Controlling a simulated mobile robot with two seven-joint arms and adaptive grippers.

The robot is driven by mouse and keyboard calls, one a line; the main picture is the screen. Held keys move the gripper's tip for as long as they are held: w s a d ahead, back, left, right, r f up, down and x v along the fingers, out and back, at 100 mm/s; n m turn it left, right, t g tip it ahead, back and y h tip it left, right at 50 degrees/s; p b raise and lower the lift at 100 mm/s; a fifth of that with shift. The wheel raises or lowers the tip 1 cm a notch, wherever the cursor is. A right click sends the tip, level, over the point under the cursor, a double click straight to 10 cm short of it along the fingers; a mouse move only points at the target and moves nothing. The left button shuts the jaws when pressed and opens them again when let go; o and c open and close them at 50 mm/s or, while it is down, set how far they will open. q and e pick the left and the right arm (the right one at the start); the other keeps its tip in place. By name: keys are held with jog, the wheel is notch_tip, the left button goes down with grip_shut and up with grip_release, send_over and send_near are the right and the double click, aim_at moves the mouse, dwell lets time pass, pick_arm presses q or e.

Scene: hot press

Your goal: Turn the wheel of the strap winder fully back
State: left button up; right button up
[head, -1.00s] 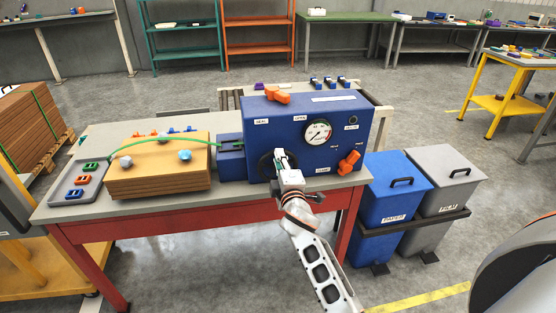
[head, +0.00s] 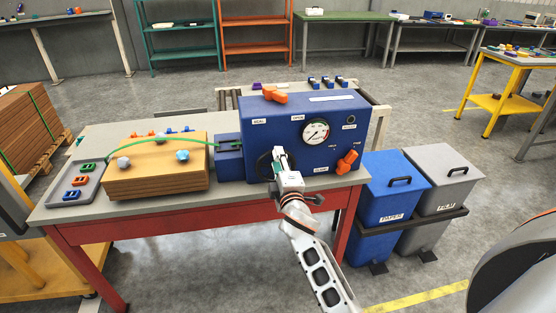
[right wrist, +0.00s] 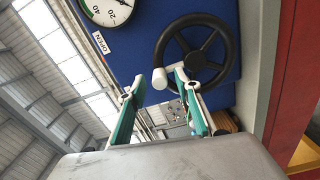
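The strap winder's black spoked wheel (head: 264,165) is on the front of the blue press (head: 270,133), at its lower left. In the right wrist view the wheel (right wrist: 221,48) shows clearly, with a pale knob (right wrist: 159,79) near its rim. My right gripper (head: 280,153) is in front of the wheel and hides part of it in the head view. In the right wrist view its two fingers (right wrist: 156,88) are apart, with the knob between the tips. I cannot tell whether a finger touches it. My left gripper is not in view.
A stack of brown sheets (head: 155,180) with a green strap (head: 150,142) lies left of the press. A grey tray (head: 60,193) holds buckles. An orange lever (head: 347,161) and a gauge (head: 315,131) are right of the wheel. Bins (head: 389,187) stand right of the table.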

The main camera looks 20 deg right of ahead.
jog(key=v, duration=1.1)
jog(key=shift+s, duration=0.15)
jog(key=shift+f, duration=0.1)
jog(key=s+a+f+m+g+y, duration=0.1)
jog(key=s+a+f+m+y, duration=0.1)
jog(key=s+f, duration=0.2)
jog(key=s+a+f+m+g+y, duration=0.1)
jog(key=s+f, duration=0.4)
jog(key=f, duration=0.6)
jog(key=shift+s+a+m+g+y, duration=0.25)
jog(key=shift+a+m+g+y, duration=0.15)
jog(key=shift+m+y, duration=0.2)
jog(key=s+a+f+m+g+y, duration=0.1)
jog(key=s+f, duration=0.2)
jog(key=s, duration=0.1)
jog(key=s+a+f+m+g+y, duration=0.1)
jog(key=s+f+m, duration=0.1)
jog(key=s+f, duration=0.2)
jog(key=s+a+f+m+g+y, duration=0.1)
jog(key=s+a+f+m, duration=0.1)
jog(key=s+f, duration=0.2)
jog(key=shift+s+f+g, duration=0.15)
jog(key=shift+s+g, duration=0.25)
jog(key=shift+s, duration=0.5)
jog(key=shift+c, duration=0.5)
